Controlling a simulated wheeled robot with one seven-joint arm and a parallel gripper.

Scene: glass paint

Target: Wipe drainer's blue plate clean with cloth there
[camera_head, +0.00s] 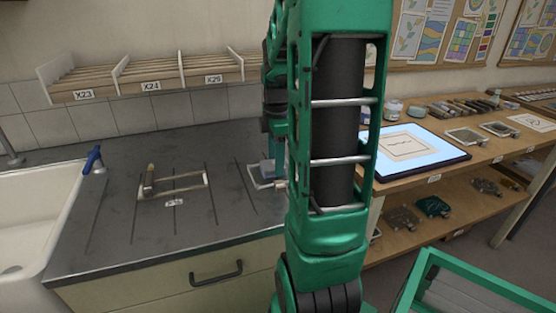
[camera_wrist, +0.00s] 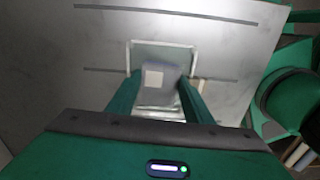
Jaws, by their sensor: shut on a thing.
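In the wrist view my gripper (camera_wrist: 160,88) is shut on a small grey-blue piece (camera_wrist: 151,95) with a pale square (camera_wrist: 153,78) on its face. I cannot tell whether this piece is the cloth or the blue plate. A pale wire frame (camera_wrist: 160,43) surrounds it on the far side and sides. In the head view a small blue piece (camera_head: 267,168) shows at a white wire holder (camera_head: 257,181) on the worktop, just left of my arm. My arm hides the gripper and part of that holder there. No separate cloth can be made out.
A second wire rack (camera_head: 183,188) with a brown upright piece stands on the dark worktop (camera_head: 120,240). Labelled racks (camera_head: 150,77) line the wall. A lit panel (camera_head: 410,150) lies on the right-hand bench.

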